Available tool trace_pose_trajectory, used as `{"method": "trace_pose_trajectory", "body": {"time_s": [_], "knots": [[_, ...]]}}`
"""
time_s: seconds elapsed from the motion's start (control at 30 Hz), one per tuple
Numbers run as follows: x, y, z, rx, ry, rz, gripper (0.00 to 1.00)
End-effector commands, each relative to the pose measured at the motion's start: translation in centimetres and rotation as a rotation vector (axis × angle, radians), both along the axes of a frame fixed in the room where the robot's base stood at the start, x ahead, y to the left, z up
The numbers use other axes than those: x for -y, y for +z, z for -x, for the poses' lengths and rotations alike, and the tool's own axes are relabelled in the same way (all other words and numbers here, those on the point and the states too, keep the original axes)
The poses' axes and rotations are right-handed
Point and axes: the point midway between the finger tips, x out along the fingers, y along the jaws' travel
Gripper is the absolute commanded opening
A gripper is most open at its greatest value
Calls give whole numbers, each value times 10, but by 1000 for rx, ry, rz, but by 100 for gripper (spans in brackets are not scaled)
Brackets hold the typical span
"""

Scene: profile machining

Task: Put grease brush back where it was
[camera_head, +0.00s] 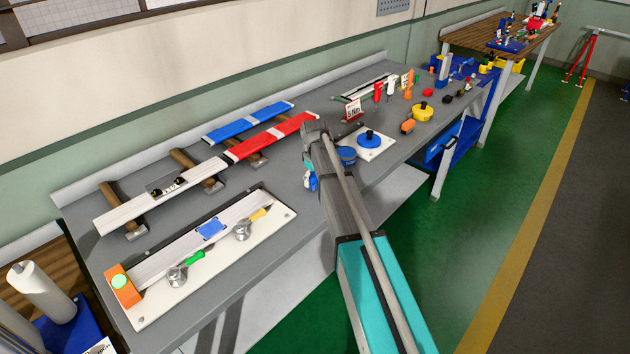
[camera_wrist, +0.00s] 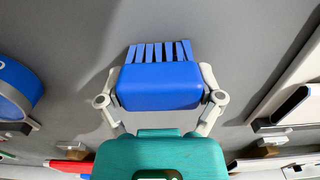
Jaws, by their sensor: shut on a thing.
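The grease brush (camera_wrist: 160,84), with a blue body and a row of blue bristle strips at its far end, is held between the two light fingers of my gripper (camera_wrist: 160,98) in the wrist view. The grey bench surface shows beyond the bristles; I cannot tell how far below it is. In the head view my gripper, mostly hidden behind my arm, is above the middle of the bench, with a bit of blue (camera_head: 311,182) showing at its side. A round blue container (camera_head: 347,156) stands just right of my arm.
A blue round-topped item (camera_head: 369,138) sits on a white plate right of my arm. Left are a white board (camera_head: 168,312) with a metal profile, and blue and red profiles (camera_head: 250,120) on brown supports. Small tools, a sign and a yellow round item (camera_head: 422,111) occupy the right.

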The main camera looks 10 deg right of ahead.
Motion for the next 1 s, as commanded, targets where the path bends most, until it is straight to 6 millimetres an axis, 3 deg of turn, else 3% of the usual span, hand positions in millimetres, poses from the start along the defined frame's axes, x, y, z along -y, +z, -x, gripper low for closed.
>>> {"method": "trace_pose_trajectory", "body": {"time_s": [0.27,0.3,0.37,1.0], "knots": [[0,-4,0,0,0,0,47],[0,-3,0,0,0,0,91],[0,-3,0,0,0,0,100],[0,3,0,0,0,0,100]]}}
